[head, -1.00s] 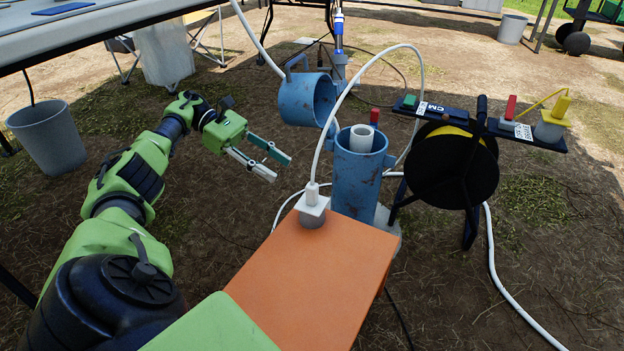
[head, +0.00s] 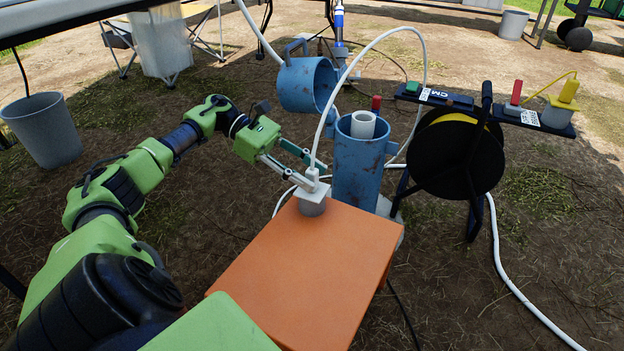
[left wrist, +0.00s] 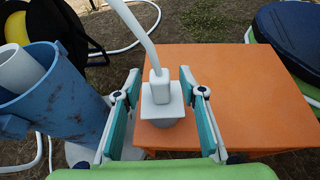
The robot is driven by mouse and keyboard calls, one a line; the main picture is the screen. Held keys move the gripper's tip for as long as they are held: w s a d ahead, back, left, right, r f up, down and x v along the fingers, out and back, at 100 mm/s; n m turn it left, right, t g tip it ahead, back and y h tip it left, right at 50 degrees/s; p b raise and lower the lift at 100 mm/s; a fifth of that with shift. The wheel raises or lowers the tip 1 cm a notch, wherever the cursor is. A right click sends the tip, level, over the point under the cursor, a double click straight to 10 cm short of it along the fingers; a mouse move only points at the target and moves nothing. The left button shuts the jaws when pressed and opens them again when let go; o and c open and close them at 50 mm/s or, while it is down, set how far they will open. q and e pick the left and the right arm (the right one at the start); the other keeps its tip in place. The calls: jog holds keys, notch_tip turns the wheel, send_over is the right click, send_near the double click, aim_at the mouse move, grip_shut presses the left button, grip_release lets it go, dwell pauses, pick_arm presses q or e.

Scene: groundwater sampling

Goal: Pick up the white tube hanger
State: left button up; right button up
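The white tube hanger (head: 312,184) stands upright at the back left corner of the orange table top, its square white plate on a grey base. A white tube rises from it and arcs to the right. In the left wrist view the hanger (left wrist: 161,93) sits between the two fingers of my left gripper (left wrist: 160,110), with a gap on both sides. My left gripper (head: 305,172) is open around it. In the head view the hanger hides part of the fingertips. My right gripper is not in view.
The orange table (head: 300,270) is otherwise bare. A blue well pipe (head: 357,175) with its lid (head: 303,85) open stands just behind it. A black cable reel (head: 458,155) stands to the right, and a grey bin (head: 45,130) is at the left.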

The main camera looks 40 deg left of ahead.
pick_arm(q)
jog(key=shift+w+d+f, duration=0.15)
jog(key=shift+d, duration=0.35)
grip_shut()
